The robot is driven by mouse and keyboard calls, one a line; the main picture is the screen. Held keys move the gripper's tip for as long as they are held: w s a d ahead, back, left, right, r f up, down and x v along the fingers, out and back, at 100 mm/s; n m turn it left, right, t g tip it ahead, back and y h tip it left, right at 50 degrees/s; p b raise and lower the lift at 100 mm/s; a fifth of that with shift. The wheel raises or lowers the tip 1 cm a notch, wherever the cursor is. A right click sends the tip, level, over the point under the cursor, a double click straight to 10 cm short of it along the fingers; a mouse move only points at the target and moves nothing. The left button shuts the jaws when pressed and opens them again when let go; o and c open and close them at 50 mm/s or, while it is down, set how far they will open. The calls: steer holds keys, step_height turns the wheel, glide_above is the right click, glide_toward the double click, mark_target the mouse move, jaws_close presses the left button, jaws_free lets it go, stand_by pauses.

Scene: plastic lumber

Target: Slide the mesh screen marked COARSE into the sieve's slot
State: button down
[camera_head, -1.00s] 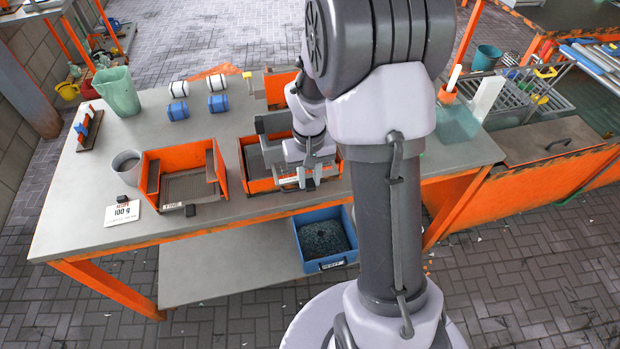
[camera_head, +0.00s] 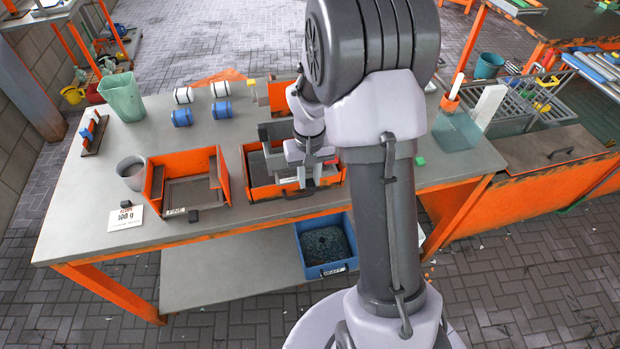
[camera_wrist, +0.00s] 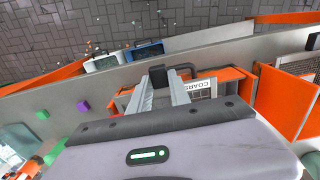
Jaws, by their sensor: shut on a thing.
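An orange-framed piece with a white label (camera_wrist: 197,90), partly readable as COARS and upside down, shows in the wrist view beside my fingers. My gripper (camera_wrist: 168,78) is shut at a dark handle (camera_wrist: 185,70) by that labelled piece. In the head view my gripper (camera_head: 306,184) is low at the front of the right orange box (camera_head: 262,194), and my wrist hides part of the box's inside. A second orange box (camera_head: 153,182), with a label reading FINE (camera_head: 174,212), stands to the left. I cannot tell how far the COARSE screen sits in a slot.
A blue bin (camera_head: 312,271) of dark grains stands on the lower shelf. A grey cup (camera_head: 131,172), a 100 g card (camera_head: 124,217), a green jug (camera_head: 122,96) and several small cylinders (camera_head: 182,116) are on the table. A translucent container (camera_head: 456,132) stands right.

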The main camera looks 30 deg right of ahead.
steer(key=shift+w+d+p, duration=0.3)
steer(key=shift+w, duration=0.65)
steer(key=shift+w+d+p, duration=0.25)
steer(key=shift+w+p, duration=0.05)
steer(key=shift+w, duration=0.65)
steer(key=shift+s, duration=0.1)
steer(key=s+a+b, duration=0.3)
steer(key=s, duration=0.8)
stand_by(0.8)
steer(key=shift+w+d, duration=0.15)
steer(key=shift+w, duration=0.75)
stand_by(1.1)
steer(key=shift+w+d, duration=0.1)
steer(key=shift+w, duration=0.25)
steer(key=shift+w+d+p, duration=0.2)
steer(key=shift+w+p, duration=0.1)
steer(key=shift+w, duration=0.45)
steer(key=shift+w+d+p, duration=0.25)
steer(key=shift+w, duration=0.45)
steer(key=shift+w+d+p, duration=0.2)
steer(key=shift+w+p, duration=0.1)
steer(key=shift+w, duration=0.45)
